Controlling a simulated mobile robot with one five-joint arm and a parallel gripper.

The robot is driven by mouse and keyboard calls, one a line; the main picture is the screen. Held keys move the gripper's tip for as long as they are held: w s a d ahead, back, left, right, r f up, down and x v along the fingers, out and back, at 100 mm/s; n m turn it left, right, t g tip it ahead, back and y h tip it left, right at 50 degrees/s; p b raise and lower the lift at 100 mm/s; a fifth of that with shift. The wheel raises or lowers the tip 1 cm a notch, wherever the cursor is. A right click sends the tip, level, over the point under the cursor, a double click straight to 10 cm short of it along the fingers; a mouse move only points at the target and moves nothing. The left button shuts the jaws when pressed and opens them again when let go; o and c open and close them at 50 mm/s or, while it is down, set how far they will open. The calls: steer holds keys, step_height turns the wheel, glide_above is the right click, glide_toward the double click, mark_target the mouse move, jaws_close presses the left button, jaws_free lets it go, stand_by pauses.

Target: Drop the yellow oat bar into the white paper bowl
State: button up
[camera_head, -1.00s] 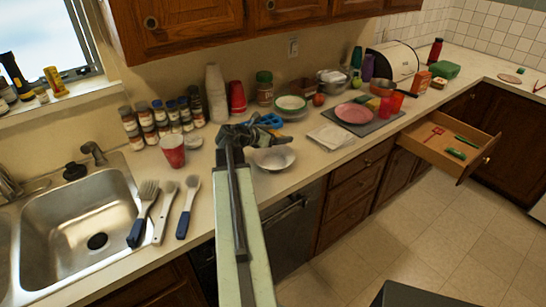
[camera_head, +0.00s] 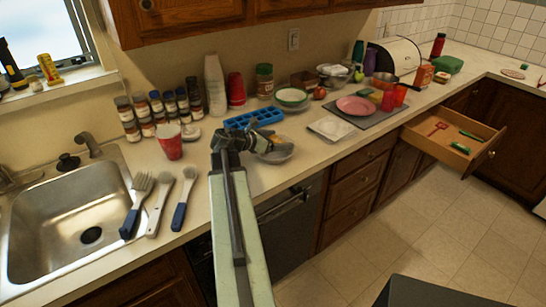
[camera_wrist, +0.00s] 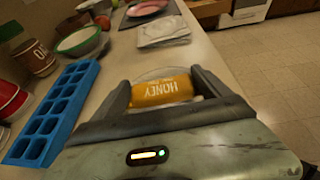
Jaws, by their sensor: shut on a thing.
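The yellow oat bar (camera_wrist: 162,92), with "HONEY" printed on it, is between the two fingers of my gripper (camera_wrist: 163,93) in the wrist view. My gripper is shut on it. The white paper bowl (camera_wrist: 160,73) shows just behind and around the bar, partly hidden by it and the fingers. In the head view, my gripper (camera_head: 268,142) is over the bowl (camera_head: 279,157), which sits on the counter near its front edge. I cannot tell how high the bar is above the bowl.
A blue ice tray (camera_head: 253,118) lies just left of and behind the bowl. A green-rimmed bowl (camera_head: 291,97) and a jar (camera_head: 264,80) stand behind. White square plates (camera_head: 332,128) lie to the right. A red-and-white cup (camera_head: 169,142) and brushes (camera_head: 159,200) are left.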

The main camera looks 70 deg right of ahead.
steer(key=o, duration=1.1)
steer(key=shift+o, duration=0.2)
steer(key=shift+a+r, duration=0.1)
steer(key=shift+r, duration=0.05)
steer(key=p+v, duration=0.3)
steer(key=v, duration=0.4)
steer(key=shift+w+a+r, duration=0.1)
steer(key=shift+w+a, duration=0.15)
steer(key=shift+a, duration=0.05)
